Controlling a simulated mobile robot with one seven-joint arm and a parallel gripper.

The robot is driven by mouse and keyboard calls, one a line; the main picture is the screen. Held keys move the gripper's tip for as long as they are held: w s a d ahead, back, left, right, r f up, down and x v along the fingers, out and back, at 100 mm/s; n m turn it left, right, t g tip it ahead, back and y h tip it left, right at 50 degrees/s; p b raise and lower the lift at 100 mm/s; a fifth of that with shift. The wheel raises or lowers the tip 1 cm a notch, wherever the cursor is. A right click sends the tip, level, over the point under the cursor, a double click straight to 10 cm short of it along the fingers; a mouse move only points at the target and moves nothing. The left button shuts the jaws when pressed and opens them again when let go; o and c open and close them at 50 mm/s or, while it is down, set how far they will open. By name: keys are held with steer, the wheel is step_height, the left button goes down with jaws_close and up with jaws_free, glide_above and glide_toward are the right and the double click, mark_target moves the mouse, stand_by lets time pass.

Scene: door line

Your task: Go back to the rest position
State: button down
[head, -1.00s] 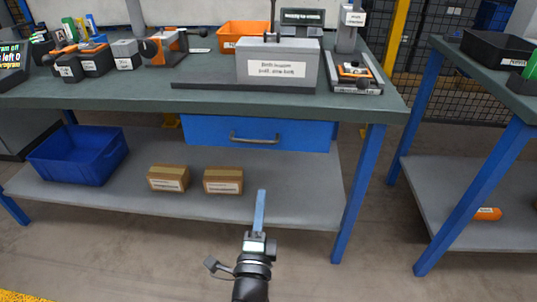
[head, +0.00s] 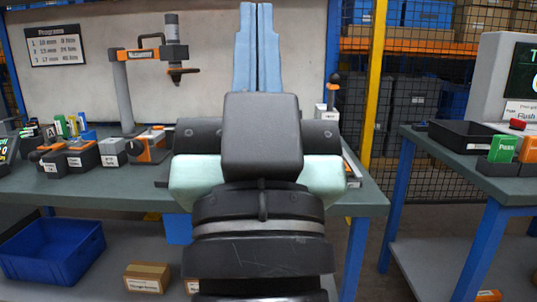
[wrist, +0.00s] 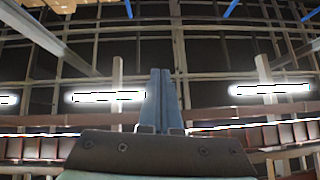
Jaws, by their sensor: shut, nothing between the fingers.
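My gripper (head: 257,48) is raised upright in the middle of the head view, in front of the workbench. Its two blue fingers point up and lie together with nothing between them. In the wrist view the shut fingers (wrist: 161,98) point up at the ceiling beams and lights. My wrist and arm hide the middle of the bench and most of the drawer below it.
A workbench (head: 80,195) carries a drill stand (head: 122,90), several small blocks and fixtures. A blue bin (head: 52,248) and a carton (head: 147,278) sit on its lower shelf. A second bench (head: 475,185) stands at the right, with a floor gap between them.

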step_height(320, 180, up, 38)
steer(key=s+h+p, duration=0.1)
steer(key=s+p, duration=0.1)
steer(key=p, duration=3.4)
steer(key=shift+d, duration=0.4)
